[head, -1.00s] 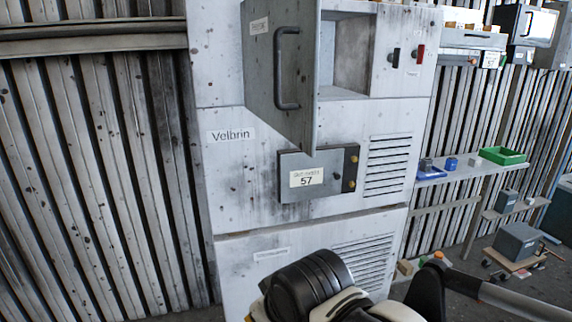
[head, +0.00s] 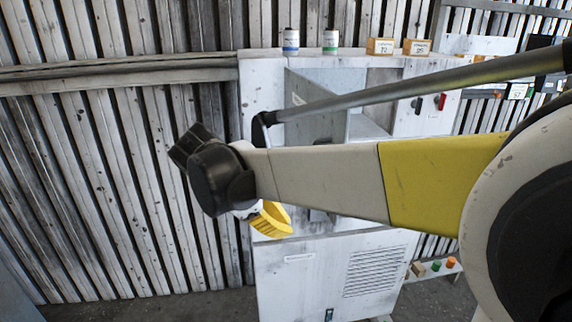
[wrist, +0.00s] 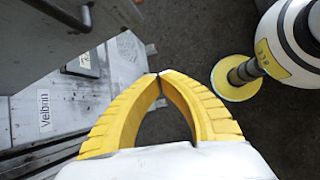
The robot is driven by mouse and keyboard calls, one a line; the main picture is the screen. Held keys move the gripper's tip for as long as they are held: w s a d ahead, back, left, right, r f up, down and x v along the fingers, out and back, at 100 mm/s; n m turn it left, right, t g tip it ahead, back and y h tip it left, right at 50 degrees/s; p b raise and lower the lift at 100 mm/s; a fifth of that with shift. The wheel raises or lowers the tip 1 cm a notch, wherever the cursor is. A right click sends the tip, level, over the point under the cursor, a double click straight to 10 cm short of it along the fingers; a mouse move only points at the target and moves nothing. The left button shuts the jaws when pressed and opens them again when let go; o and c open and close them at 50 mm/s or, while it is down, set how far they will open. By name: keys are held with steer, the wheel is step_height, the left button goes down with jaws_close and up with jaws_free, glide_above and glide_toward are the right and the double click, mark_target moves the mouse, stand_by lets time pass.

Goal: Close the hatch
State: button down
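The hatch (head: 322,92) is a grey panel standing open at the upper compartment of the white "Velbrin" cabinet (head: 262,90). My arm crosses in front of it and hides its lower part and handle in the head view. In the wrist view the hatch (wrist: 40,35) fills the upper left, with its dark bar handle (wrist: 82,16) at the top. In the head view the yellow fingers (head: 272,219) show below my wrist.
Two bottles (head: 291,40) and small boxes (head: 380,46) stand on top of the cabinet. A red switch (head: 440,102) sits right of the compartment. A low shelf with small coloured items (head: 436,266) is at the lower right. The floor left of the cabinet looks clear.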

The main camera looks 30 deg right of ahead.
step_height(320, 180, up, 6)
steer(key=w+a+r+n+g+h+p, duration=0.1)
steer(key=w+n+h+p, duration=0.1)
steer(key=p, duration=0.2)
steer(key=d+r+p+x, duration=0.1)
steer(key=x, duration=1.2)
steer(key=shift+s+d+p, duration=0.2)
steer(key=shift+d+p, duration=0.05)
steer(key=shift+p, duration=0.15)
steer(key=shift+r, duration=0.2)
